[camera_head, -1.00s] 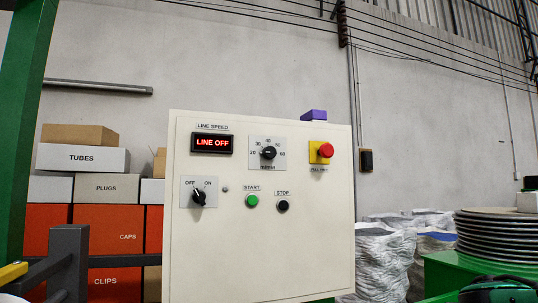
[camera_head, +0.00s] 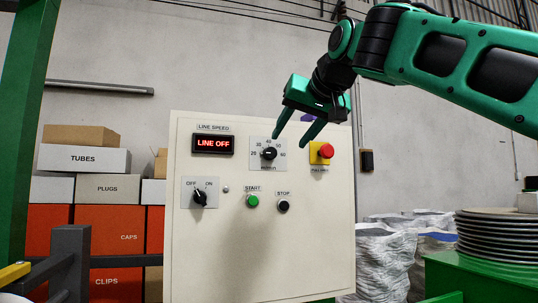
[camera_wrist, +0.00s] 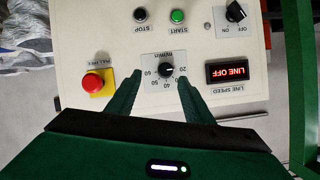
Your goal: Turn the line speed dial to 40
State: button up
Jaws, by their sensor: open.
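The line speed dial (camera_head: 269,153) is a black knob on a white scale plate marked 20 to 60, on the upper middle of the cream control panel (camera_head: 230,255). Its pointer is too small to read surely. The dial also shows upside down in the wrist view (camera_wrist: 165,70). My gripper (camera_head: 289,140) is open and empty, its fingers pointing down at the panel near the dial. In the wrist view my fingertips (camera_wrist: 158,82) sit either side of the dial, apart from it. The red display (camera_head: 213,143) reads LINE OFF.
A red pull button on yellow (camera_head: 321,153) stands just right of the dial. Below are a green START button (camera_head: 252,201), a black STOP button (camera_head: 284,206) and an OFF/ON switch (camera_head: 200,197) turned toward OFF. A purple block on the panel's top edge is mostly hidden.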

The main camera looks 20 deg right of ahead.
aim_at(272, 151)
jog(key=x, duration=0.3)
jog(key=r+x, duration=0.1)
jog(key=x, duration=0.2)
jog(key=a+x, duration=0.1)
jog(key=x, duration=0.3)
jog(key=shift+w+r, duration=0.4)
jog(key=shift+c, duration=0.2)
jog(key=c, duration=1)
jog(key=shift+a, duration=0.3)
jog(key=shift+d, duration=0.25)
